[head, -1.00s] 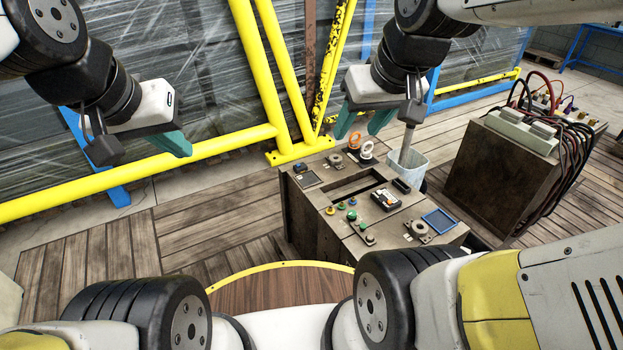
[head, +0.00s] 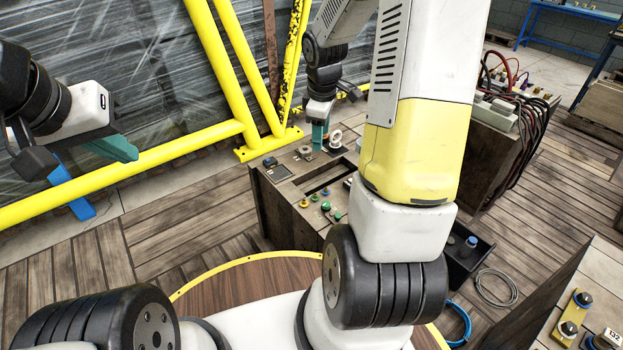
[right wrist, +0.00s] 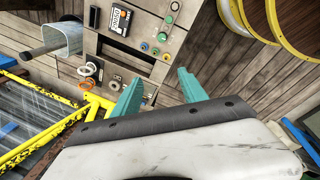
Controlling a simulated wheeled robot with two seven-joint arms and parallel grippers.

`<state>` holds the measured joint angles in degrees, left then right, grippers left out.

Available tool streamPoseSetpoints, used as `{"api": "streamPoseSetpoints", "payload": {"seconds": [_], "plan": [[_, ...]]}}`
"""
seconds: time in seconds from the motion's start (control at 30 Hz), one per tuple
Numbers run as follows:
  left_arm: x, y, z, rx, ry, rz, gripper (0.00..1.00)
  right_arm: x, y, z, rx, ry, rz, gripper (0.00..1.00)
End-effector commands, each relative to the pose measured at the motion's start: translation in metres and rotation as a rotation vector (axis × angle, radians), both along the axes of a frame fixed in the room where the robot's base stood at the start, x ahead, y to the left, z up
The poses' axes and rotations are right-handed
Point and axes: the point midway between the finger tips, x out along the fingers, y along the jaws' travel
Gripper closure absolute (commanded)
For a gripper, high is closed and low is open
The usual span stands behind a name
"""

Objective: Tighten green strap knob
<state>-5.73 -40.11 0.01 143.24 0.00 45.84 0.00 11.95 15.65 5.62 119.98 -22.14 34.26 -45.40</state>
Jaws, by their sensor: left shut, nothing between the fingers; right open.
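Several small coloured knobs sit on the console top (head: 285,185). Two are green, one (head: 326,206) beside the other (head: 338,215); I cannot tell which is the strap knob. My right gripper (head: 318,136) is at the console's far edge. In the right wrist view its teal fingers (right wrist: 159,88) are apart and empty, with the knobs beyond them. My left gripper (head: 122,148) is shut and empty at the left, away from the console.
A white ring (head: 335,139) stands at the console's far edge; an orange ring (right wrist: 84,84) is beside it. My right arm hides the console's right part. Yellow rails (head: 225,75) stand behind. A cabinet with cables (head: 510,130) is at the right. Floor left of the console is clear.

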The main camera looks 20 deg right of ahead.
Motion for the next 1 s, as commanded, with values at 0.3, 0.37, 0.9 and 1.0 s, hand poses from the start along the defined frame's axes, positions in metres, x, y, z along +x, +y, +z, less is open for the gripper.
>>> {"api": "streamPoseSetpoints", "payload": {"seconds": [0.3,0.37,0.9,1.0], "plan": [[0.000,0.000,0.000,0.000,0.000,0.000,1.00,0.030,-0.030,-0.156,-0.017,0.156,0.385,0.50],[0.000,0.000,0.000,0.000,0.000,0.000,1.00,0.030,-0.033,-0.178,-0.012,0.171,0.440,0.50],[0.000,0.000,0.000,0.000,0.000,0.000,1.00,0.028,-0.035,-0.264,0.003,0.198,0.553,0.50],[0.000,0.000,0.000,0.000,0.000,0.000,1.00,0.028,-0.035,-0.279,0.004,0.197,0.551,0.50]]}}
